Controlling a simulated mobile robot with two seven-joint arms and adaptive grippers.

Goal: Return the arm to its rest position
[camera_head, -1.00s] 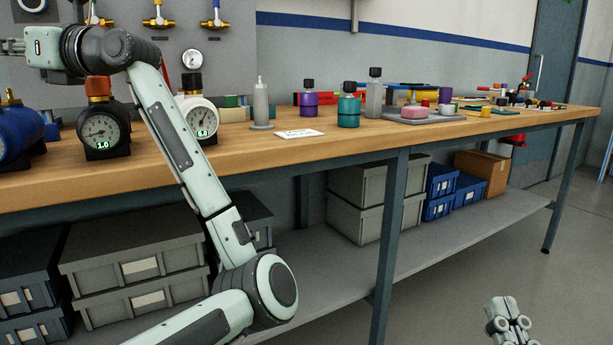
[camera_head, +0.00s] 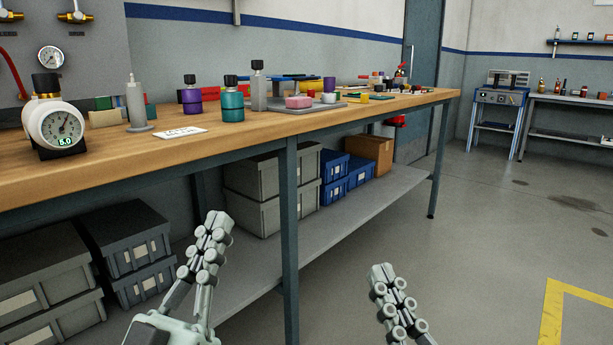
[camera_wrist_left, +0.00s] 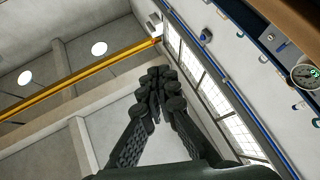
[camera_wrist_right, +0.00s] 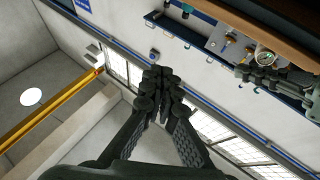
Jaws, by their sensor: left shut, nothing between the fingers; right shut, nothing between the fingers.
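My left gripper (camera_head: 217,225) is in the lower left middle of the head view, in front of the workbench and below the level of its top. It points up, its fingers are shut, and it holds nothing. In the left wrist view its closed fingertips (camera_wrist_left: 158,78) show against the ceiling and wall. My right gripper (camera_head: 383,274) is at the lower middle of the head view, over the grey floor, also upright, shut and empty. In the right wrist view its fingertips (camera_wrist_right: 160,78) meet. Neither gripper touches anything.
The wooden workbench (camera_head: 200,143) runs along the wall. It bears a white gauge (camera_head: 55,127), purple bottle (camera_head: 190,97), teal bottle (camera_head: 232,103) and white card (camera_head: 180,133). Crates and a cardboard box (camera_head: 370,152) sit on the lower shelf.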

